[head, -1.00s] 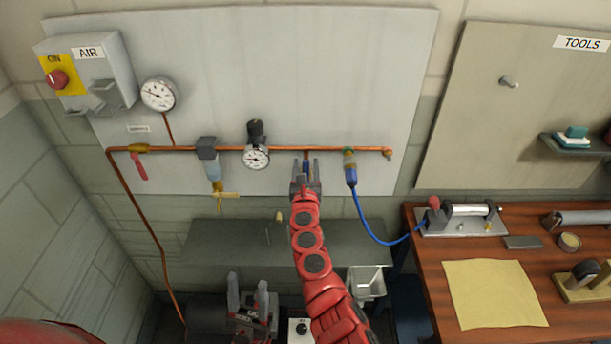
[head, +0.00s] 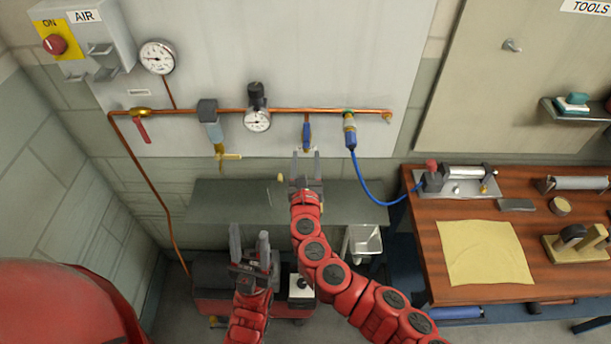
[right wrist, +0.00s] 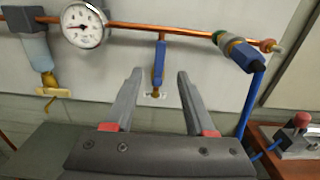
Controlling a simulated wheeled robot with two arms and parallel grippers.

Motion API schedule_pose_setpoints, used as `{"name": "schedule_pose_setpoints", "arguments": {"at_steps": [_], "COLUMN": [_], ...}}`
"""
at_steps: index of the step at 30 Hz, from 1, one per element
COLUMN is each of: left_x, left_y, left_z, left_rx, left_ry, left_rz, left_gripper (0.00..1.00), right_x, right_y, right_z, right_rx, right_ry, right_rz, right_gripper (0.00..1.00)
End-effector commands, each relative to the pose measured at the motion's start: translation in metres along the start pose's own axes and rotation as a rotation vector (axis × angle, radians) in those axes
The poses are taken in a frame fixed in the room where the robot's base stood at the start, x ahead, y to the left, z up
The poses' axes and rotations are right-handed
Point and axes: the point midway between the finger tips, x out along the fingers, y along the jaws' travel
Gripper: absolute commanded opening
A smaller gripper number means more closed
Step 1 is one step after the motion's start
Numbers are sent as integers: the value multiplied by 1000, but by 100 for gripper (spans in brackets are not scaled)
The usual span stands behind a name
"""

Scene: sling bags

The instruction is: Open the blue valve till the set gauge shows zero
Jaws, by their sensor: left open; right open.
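The blue valve (head: 307,134) hangs on a short copper drop below the pipe; in the right wrist view the blue valve (right wrist: 157,64) stands upright, ahead of and between my fingers. My right gripper (head: 306,156) is open and empty just below and in front of it, apart from it; its fingers also show in the right wrist view (right wrist: 159,78). A round dial under the black regulator (head: 256,93), likely the set gauge (head: 257,120), is left of the valve; its reading is too small to tell. My left gripper (head: 250,236) is open and empty, low at the left.
A copper pipe (head: 280,110) runs along the wall board, with a red-handled valve (head: 142,130), a filter (head: 213,130) and a hose coupling (head: 349,130) with a blue hose (head: 372,193). A grey shelf (head: 225,205) is below. A wooden bench (head: 455,295) is at right.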

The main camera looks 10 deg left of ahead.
Motion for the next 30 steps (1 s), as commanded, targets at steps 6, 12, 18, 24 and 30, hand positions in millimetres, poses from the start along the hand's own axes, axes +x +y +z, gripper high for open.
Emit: {"name": "schedule_pose_setpoints", "arguments": {"at_steps": [6, 12, 18, 24, 30], "left_x": [-11, -15, -16, -16, -16], "left_y": [0, 1, 1, 1, 1], "left_z": [2, 2, 3, 3, 3], "left_rx": [0, 0, 0, 0, 0], "left_ry": [0, 0, 0, 0, 0], "left_rz": [0, 0, 0, 0, 0], "left_gripper": [50, 50, 50, 50, 50], "right_x": [-31, -49, -55, -55, -55], "right_y": [1, 0, 0, 0, 0], "right_z": [-2, -1, 0, 0, 0], "right_rx": [-1, -2, -2, -2, -1], "right_ry": [-3, -2, -2, -2, -2], "right_rz": [5, 2, 1, 1, 1], "right_gripper": [55, 55, 55, 55, 55]}}
